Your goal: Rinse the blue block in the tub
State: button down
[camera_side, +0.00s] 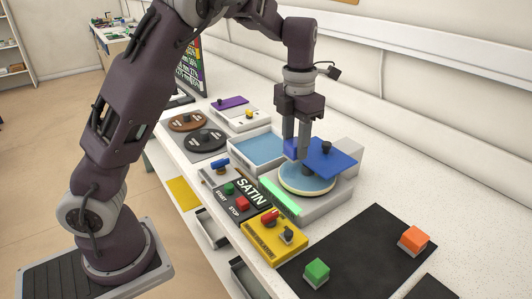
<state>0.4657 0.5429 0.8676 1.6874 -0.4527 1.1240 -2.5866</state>
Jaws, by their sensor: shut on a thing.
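My gripper (298,153) points down and is shut, its fingertips at the left part of a flat blue plate (336,160) over the round pale-blue disc (305,183). I take what it holds to be the blue block, but the fingers hide most of it and its blue merges with the plate. I cannot tell whether it touches the disc. The tub (243,162), white-rimmed with light blue inside, stands just left of and behind the disc. My gripper is to the right of the tub, not over it.
A dark knob (326,148) stands on the plate, close to my fingers. In front are a SATIN panel (243,203) and a yellow control box (268,244). An orange block (415,238) and a green block (316,270) sit on a black mat (370,245).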

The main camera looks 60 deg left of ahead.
dwell(0.3)
jog(key=w+a+f, duration=0.2)
jog(key=w+a, duration=0.1)
jog(key=a, duration=0.7)
jog(key=w+a+f, duration=0.2)
jog(key=w+a, duration=0.1)
jog(key=a, duration=0.8)
jog(key=f, duration=0.9)
jog(key=shift+d, duration=0.25)
dwell(0.8)
notch_tip(320, 180, up, 8)
jog(key=shift+f, duration=0.25)
dwell(0.4)
dwell(0.8)
